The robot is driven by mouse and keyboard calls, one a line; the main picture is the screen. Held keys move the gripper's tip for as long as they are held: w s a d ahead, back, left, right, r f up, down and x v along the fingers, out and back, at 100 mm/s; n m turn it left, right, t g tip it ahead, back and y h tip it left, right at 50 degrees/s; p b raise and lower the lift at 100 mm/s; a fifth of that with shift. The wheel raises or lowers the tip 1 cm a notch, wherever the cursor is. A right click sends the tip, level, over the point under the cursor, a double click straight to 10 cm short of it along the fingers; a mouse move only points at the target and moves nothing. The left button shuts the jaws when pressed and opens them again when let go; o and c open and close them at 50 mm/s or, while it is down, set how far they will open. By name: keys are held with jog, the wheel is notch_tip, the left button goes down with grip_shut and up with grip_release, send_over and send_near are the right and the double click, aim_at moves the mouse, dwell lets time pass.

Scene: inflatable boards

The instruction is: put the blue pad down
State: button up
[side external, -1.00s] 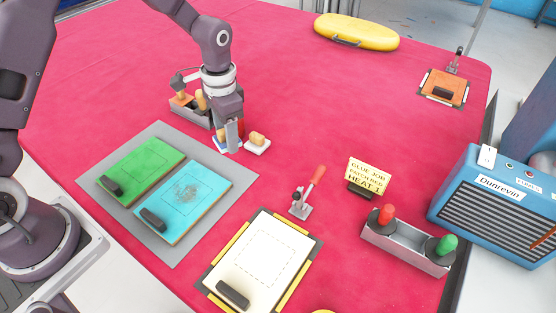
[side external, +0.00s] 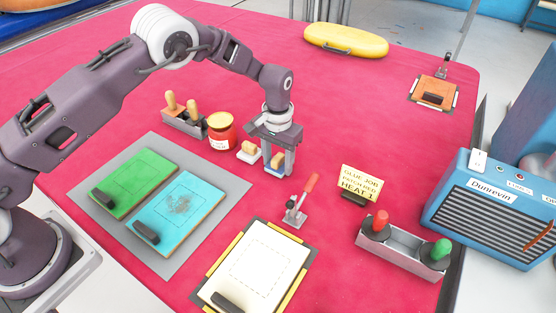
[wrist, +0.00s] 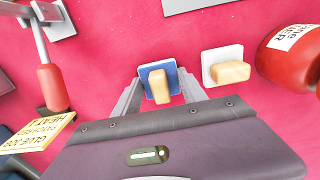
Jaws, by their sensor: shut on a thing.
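The blue pad (wrist: 146,72) is a small blue square with a wooden handle. My gripper (wrist: 160,92) is shut on its handle, one finger on each side. In the side external view my gripper (side external: 279,167) holds the blue pad (side external: 276,171) low over the red cloth, just right of the white pad. I cannot tell whether its underside touches the cloth. The white pad (side external: 249,155), also with a wooden handle, lies apart from it; it also shows in the wrist view (wrist: 209,58).
A red jar (side external: 221,132) and a grey holder with wooden handles (side external: 186,125) stand to the left. A red-handled clamp (side external: 297,208) is in front. Green (side external: 137,185) and cyan boards (side external: 180,212) lie on a grey mat. The cloth behind my gripper is clear.

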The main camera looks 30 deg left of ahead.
jog(key=o, duration=1.4)
jog(key=shift+o, duration=0.2)
notch_tip(320, 180, up, 13)
notch_tip(320, 180, up, 8)
send_over(278, 157)
jog(key=s+a, duration=0.3)
jog(key=s+a+r+t, duration=0.2)
jog(key=s+a+r, duration=0.1)
jog(key=s+r, duration=0.65)
jog(key=s+a+t, duration=0.1)
jog(key=s+a, duration=0.1)
jog(key=s, duration=0.9)
jog(key=s+a+t, duration=0.1)
jog(key=s+t, duration=0.1)
jog(key=s, duration=0.9)
jog(key=shift+s+a+t, duration=0.3)
jog(key=shift+s+a, duration=0.1)
